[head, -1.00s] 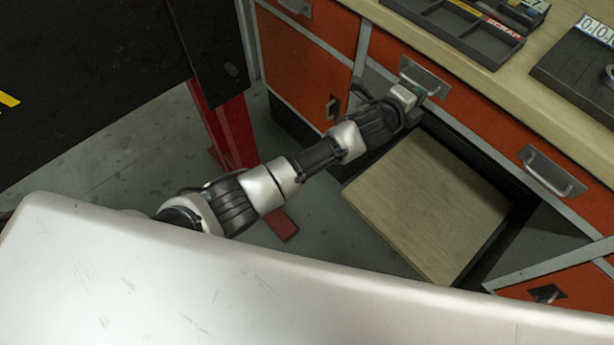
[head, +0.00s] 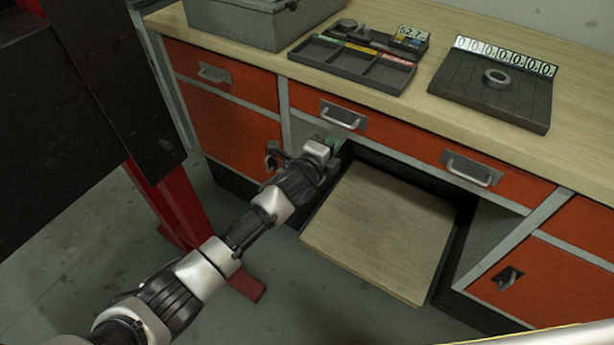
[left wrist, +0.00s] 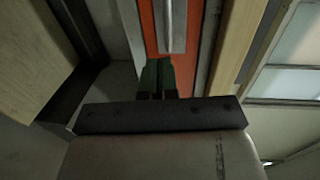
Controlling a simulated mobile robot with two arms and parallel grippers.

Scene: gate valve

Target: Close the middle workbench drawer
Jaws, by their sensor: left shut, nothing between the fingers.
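The middle workbench drawer (head: 394,140) has a wide orange front with two metal handles, a left one (head: 341,118) and a right one (head: 468,170). Its front looks about in line with the orange fronts beside it. My left gripper (head: 334,146) is at the drawer's lower edge, just below the left handle. In the left wrist view its dark green fingers (left wrist: 157,77) are together and empty, pointing at the orange front (left wrist: 155,45) near the handle (left wrist: 173,25). I cannot tell whether they touch it. My right gripper is not in view.
Below the drawer, a wooden board (head: 380,235) juts out of the open bay. Orange cabinets stand on both sides. The bench top holds a grey box (head: 255,22), a dark tray (head: 352,65) and a numbered board (head: 490,95). A red post (head: 178,208) stands at left.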

